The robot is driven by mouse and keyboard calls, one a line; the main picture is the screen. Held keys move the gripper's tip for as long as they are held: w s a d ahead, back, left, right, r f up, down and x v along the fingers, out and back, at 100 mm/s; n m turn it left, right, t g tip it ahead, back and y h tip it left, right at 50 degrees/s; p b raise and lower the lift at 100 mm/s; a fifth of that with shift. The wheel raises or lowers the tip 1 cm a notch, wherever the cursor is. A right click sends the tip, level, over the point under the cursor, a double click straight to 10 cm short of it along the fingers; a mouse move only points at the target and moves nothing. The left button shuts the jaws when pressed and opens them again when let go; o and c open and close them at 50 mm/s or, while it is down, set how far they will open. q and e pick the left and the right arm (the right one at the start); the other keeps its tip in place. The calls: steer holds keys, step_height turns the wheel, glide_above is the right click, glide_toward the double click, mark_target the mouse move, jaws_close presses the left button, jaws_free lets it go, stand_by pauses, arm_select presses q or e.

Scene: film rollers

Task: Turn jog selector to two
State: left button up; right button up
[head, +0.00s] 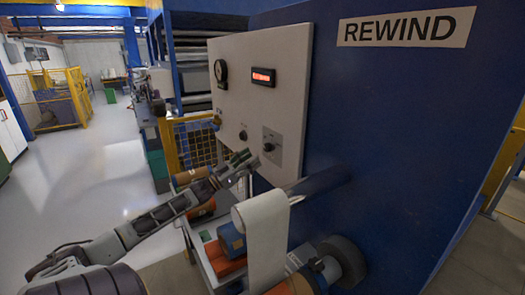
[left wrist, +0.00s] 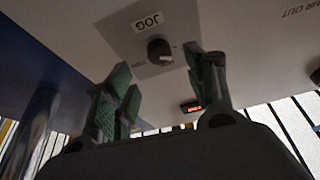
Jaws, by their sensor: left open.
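The jog selector (head: 268,147) is a dark round knob on a grey square plate, low on the right of the pale control panel. In the left wrist view the knob (left wrist: 159,51) sits beside a label reading JOG, with a small pale mark at its lower right edge. I cannot read which position it points to. My left gripper (head: 245,163) is open and empty, just left of and below the knob in the head view. In the left wrist view its green-padded fingers stand apart, with the knob beyond them, between their tips. I see no contact. My right gripper is not in view.
The panel (head: 228,46) also carries a gauge (head: 220,71), a red-lit display (head: 263,77) and another dark knob (head: 243,135). Below it is a white film web (head: 265,235) among rollers. A blue REWIND wall (head: 400,130) stands right. Open floor (head: 85,170) lies left.

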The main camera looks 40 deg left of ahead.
mark_target(265, 148)
arm_select(q)
steer(key=shift+p+x, duration=0.3)
steer(key=shift+x, duration=2.8)
steer(key=shift+w, duration=0.1)
steer(key=shift+c, duration=0.3)
steer(key=c, duration=0.9)
steer(key=shift+c, duration=0.2)
